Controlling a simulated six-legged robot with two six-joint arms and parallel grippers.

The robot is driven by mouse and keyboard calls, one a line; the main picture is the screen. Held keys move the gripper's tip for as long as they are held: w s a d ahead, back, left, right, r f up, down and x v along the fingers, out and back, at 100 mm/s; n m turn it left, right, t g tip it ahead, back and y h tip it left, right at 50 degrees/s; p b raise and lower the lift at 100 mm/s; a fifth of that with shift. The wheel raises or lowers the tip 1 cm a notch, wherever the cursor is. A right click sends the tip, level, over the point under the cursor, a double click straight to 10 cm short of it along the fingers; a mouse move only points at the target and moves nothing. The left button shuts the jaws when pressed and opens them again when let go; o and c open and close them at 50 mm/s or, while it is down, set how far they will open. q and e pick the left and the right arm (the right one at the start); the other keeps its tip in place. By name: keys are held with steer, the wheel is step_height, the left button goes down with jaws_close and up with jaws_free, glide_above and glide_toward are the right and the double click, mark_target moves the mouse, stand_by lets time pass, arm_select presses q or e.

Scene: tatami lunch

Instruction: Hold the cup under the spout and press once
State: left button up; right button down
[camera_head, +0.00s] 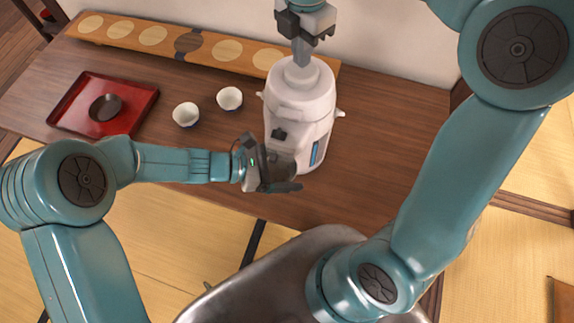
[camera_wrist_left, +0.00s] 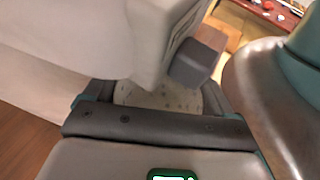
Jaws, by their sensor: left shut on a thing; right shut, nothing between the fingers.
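A white pump pot (camera_head: 300,105) stands upright on the brown table, with a blue strip on its side. My left gripper (camera_head: 282,172) is shut on a pale speckled cup (camera_wrist_left: 157,97), close to the pot's front below the spout. In the head view the gripper mostly hides the cup, and I cannot tell whether it is exactly under the outlet. My right gripper (camera_head: 302,58) is shut and empty, its tips at the pot's round top (camera_head: 300,74), apparently touching it.
Two white cups (camera_head: 186,114) (camera_head: 229,98) stand left of the pot. A red tray (camera_head: 140,115) with a dark round dish (camera_head: 105,107) lies further left. A long wooden board with round patches (camera_head: 225,60) lies along the back. The table (camera_head: 385,135) is bare right of the pot.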

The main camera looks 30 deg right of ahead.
arm_select(q)
steer(key=shift+w, duration=0.1)
arm_select(e)
step_height(320, 180, up, 6)
stand_by(0.4)
arm_select(q)
steer(key=shift+s+a, duration=0.35)
steer(key=shift+a, duration=0.05)
steer(key=shift+s+a, duration=0.65)
steer(key=shift+a, duration=0.05)
steer(key=shift+s+a+b, duration=0.4)
steer(key=shift+s+a, duration=0.05)
steer(key=shift+a, duration=0.1)
arm_select(e)
steer(key=shift+w+f, duration=0.1)
steer(key=shift+f, duration=0.35)
arm_select(q)
steer(key=s+a+b, duration=0.1)
steer(key=s+a, duration=0.4)
steer(key=a, duration=0.1)
steer(key=shift+s+a+b, duration=0.25)
steer(key=shift+s+b, duration=0.05)
steer(key=shift+b, duration=0.1)
arm_select(e)
steer(key=shift+f, duration=0.85)
arm_select(q)
steer(key=shift+a, duration=0.1)
